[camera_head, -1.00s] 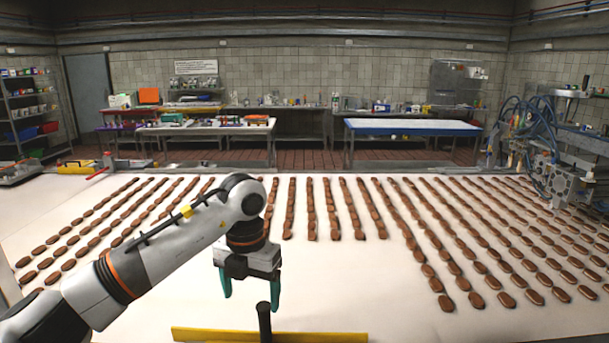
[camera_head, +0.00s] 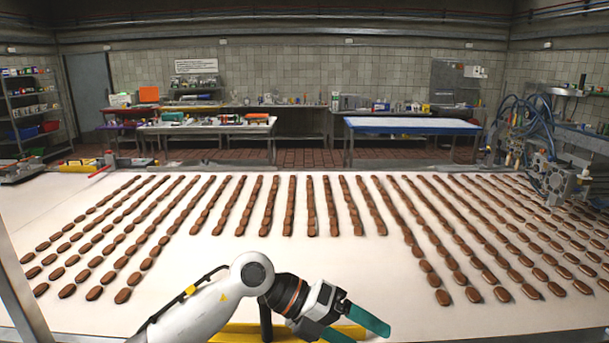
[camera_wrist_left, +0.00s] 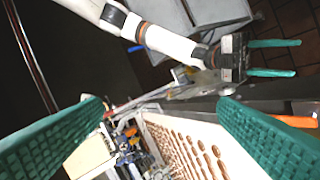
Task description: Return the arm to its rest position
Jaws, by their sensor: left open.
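My left arm enters from the lower left in the head view. Its left gripper (camera_head: 368,335) is low at the front edge of the table, tilted to the lower right, with its teal fingers apart and nothing between them. In the left wrist view its two fingers stand wide apart on either side. My right gripper (camera_wrist_left: 297,58) shows at the upper right of the left wrist view, its teal fingers apart and empty. It is not in the head view.
A white table (camera_head: 330,270) carries long rows of brown oval biscuits (camera_head: 311,210). A yellow tool (camera_head: 240,333) with a black upright handle (camera_head: 266,322) is at the front, partly behind my left arm. A machine with blue hoses (camera_head: 535,130) stands at the right.

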